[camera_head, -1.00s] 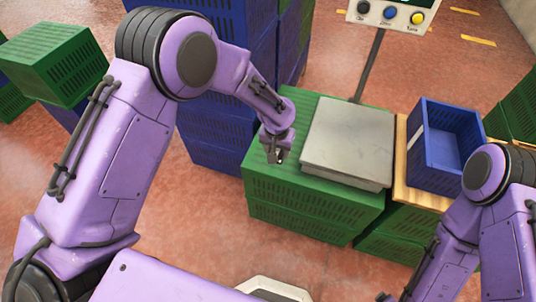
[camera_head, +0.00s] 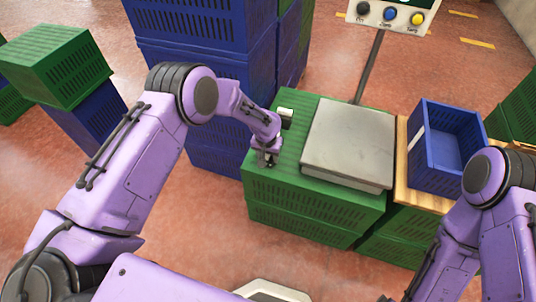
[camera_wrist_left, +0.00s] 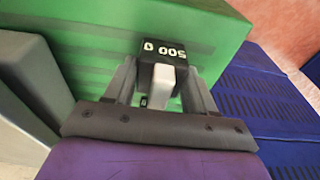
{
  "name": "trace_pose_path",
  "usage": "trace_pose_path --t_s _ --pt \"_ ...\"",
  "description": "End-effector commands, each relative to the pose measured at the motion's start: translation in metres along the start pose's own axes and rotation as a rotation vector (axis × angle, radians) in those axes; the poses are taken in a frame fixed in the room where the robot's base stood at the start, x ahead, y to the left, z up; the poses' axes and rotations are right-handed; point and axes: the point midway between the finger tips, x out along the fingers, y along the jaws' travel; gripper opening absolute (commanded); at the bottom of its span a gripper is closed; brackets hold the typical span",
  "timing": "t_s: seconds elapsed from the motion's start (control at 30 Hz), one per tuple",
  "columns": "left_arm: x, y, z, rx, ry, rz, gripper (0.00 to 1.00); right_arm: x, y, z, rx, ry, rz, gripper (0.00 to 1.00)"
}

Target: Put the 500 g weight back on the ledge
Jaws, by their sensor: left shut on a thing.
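The 500 g weight (camera_wrist_left: 163,76) is a dark block with white lettering, seen upside down in the left wrist view. It sits between the fingers of my left gripper (camera_wrist_left: 163,92), which is shut on it. In the head view my left gripper (camera_head: 267,160) is over the left front part of the green crate top (camera_head: 290,143), the strip beside the scale, and it mostly hides the weight. I cannot tell whether the weight touches the crate top. My right gripper is out of view; only my right arm shows.
The scale's grey plate (camera_head: 348,142) lies just right of my left gripper, with its display (camera_head: 390,14) on a post behind. A blue bin (camera_head: 440,145) stands on a wooden board (camera_head: 412,187) farther right. Tall blue crates (camera_head: 205,100) stand behind on the left.

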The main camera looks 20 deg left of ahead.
Motion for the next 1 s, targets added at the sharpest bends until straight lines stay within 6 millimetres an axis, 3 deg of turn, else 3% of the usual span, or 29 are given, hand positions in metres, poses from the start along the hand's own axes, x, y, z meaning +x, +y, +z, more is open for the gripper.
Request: trace_pose_path --t_s 0.03,0.1,0.33,0.47,0.8,1.0 --pt "0.001 0.0 0.0 0.0 0.0 0.0 0.65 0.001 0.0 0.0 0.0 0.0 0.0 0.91" --pt "0.001 0.0 0.0 0.0 0.0 0.0 0.81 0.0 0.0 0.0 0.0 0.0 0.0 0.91" --pt "0.0 0.0 0.0 0.0 0.0 0.0 0.81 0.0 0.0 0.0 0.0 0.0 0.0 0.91" --pt "-0.01 0.0 -0.002 0.0 0.002 0.0 0.81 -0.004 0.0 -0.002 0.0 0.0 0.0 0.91" --pt "-0.093 0.0 -0.002 -0.001 0.004 0.0 0.81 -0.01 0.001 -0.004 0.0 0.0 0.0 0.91" --pt "-0.12 0.0 -0.001 -0.001 0.001 0.0 0.81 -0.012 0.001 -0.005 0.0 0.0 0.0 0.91"
